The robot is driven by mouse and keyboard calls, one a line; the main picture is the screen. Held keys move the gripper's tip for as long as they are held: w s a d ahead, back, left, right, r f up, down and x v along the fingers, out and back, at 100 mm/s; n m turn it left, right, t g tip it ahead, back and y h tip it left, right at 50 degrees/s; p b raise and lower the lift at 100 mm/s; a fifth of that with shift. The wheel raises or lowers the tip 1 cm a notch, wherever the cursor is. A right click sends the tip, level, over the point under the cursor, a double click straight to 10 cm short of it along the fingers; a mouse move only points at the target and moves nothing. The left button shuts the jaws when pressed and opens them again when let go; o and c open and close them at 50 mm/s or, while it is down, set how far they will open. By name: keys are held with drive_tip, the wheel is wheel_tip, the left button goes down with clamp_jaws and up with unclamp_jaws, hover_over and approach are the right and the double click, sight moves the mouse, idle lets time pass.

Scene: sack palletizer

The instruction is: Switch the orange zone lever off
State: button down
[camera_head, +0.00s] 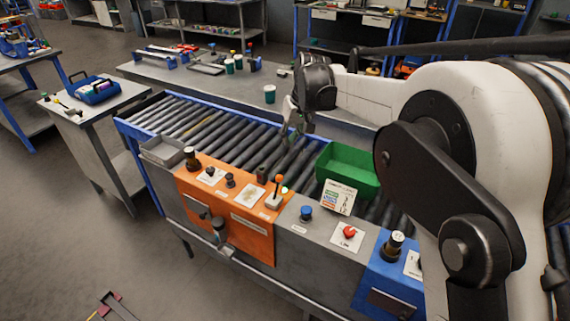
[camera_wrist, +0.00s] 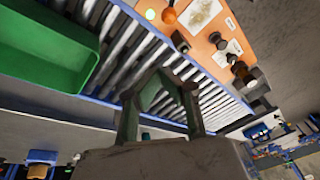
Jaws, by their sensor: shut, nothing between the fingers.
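The orange zone is an orange panel (camera_head: 228,212) along the front of the roller conveyor. Its lever (camera_head: 279,180) has an orange knob and stands up from a pale base plate at the panel's right end. A small green light glows beside it. In the wrist view the lever's orange knob (camera_wrist: 169,16) shows at the top, on the orange panel (camera_wrist: 208,38). My gripper (camera_head: 291,122) hangs over the rollers, behind the lever and apart from it. In the wrist view my gripper (camera_wrist: 160,76) has its fingertips together, with nothing between them.
A green bin (camera_head: 347,171) sits on the rollers (camera_head: 215,128) right of the lever. A blue button (camera_head: 306,213), a red knob (camera_head: 349,231) and a small sign (camera_head: 339,197) are on the grey panel to the right. Dark knobs stand on the orange panel's left.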

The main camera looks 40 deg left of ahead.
sight(277, 187)
drive_tip(key=a, duration=0.1)
drive_tip(key=s+a+f, duration=0.1)
drive_tip(key=shift+s+a+f+n, duration=0.3)
drive_tip(key=shift+s+a+f, duration=0.05)
drive_tip(key=shift+a, duration=0.05)
drive_tip(key=shift+f, duration=0.1)
drive_tip(key=x, duration=0.9)
drive_tip(key=shift+s+d+f+p, duration=0.15)
drive_tip(key=shift+s+f+p, duration=0.05)
drive_tip(key=shift+f+p, duration=0.15)
drive_tip(key=d, duration=0.1)
drive_tip(key=s+d, duration=0.1)
drive_tip(key=d, duration=0.1)
drive_tip(key=shift+s+d+r, duration=0.15)
drive_tip(key=shift+r, duration=0.05)
drive_tip(key=shift+d, duration=0.15)
